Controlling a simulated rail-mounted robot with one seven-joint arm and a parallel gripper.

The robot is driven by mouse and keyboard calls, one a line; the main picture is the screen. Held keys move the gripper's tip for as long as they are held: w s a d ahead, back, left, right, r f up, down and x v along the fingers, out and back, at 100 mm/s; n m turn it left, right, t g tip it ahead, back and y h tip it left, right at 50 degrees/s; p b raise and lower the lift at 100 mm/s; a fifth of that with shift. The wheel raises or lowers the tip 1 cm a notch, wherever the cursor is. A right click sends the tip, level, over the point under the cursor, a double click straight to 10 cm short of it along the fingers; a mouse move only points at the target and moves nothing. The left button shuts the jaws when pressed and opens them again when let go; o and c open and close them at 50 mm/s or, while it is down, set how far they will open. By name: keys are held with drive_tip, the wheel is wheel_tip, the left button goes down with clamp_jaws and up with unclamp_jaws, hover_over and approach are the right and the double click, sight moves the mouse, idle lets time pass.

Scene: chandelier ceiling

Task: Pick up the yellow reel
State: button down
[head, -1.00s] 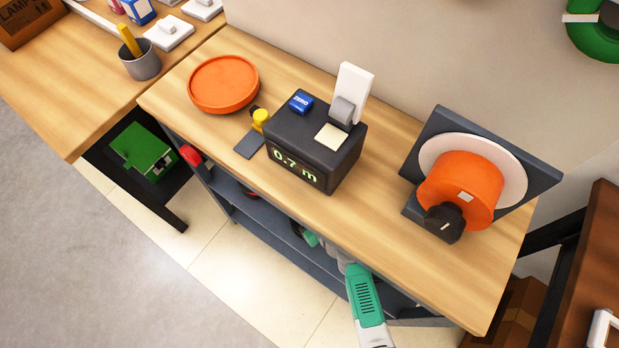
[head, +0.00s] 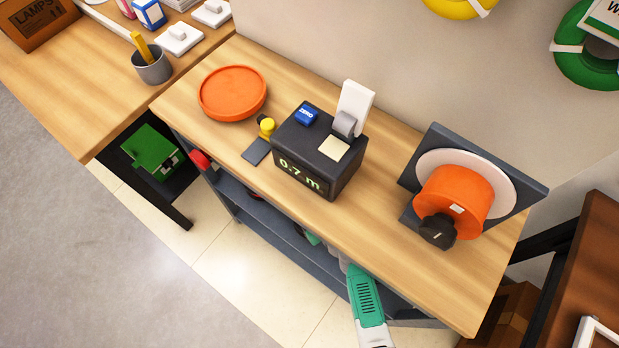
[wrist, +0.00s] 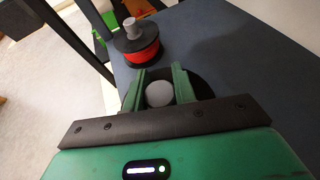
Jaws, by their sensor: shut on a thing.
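My gripper (wrist: 160,72) shows in the wrist view, its two green fingers closed around the round grey knob (wrist: 159,94) of a reel. This reel's black top flange (wrist: 205,88) shows around the fingers. The colour of its winding is hidden, so I cannot tell whether it is the yellow reel. A red-orange reel (wrist: 144,46) with black flanges and a grey knob stands just beyond, on a dark surface. In the head view my gripper is hidden under the bench. A yellow coil (head: 460,6) is partly visible on the wall at the top.
Dark shelves (head: 262,212) lie under the wooden bench (head: 385,265). The bench holds an orange dish (head: 232,93), a black length meter (head: 318,165) and an orange drum (head: 457,193). A green coil (head: 578,55) hangs at right. A table leg (wrist: 75,40) stands left of the reels.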

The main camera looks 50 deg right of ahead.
drive_tip(key=s+a+b, duration=0.3)
drive_tip(key=a+b, duration=0.1)
drive_tip(key=a, duration=2.8)
drive_tip(key=shift+s, duration=0.1)
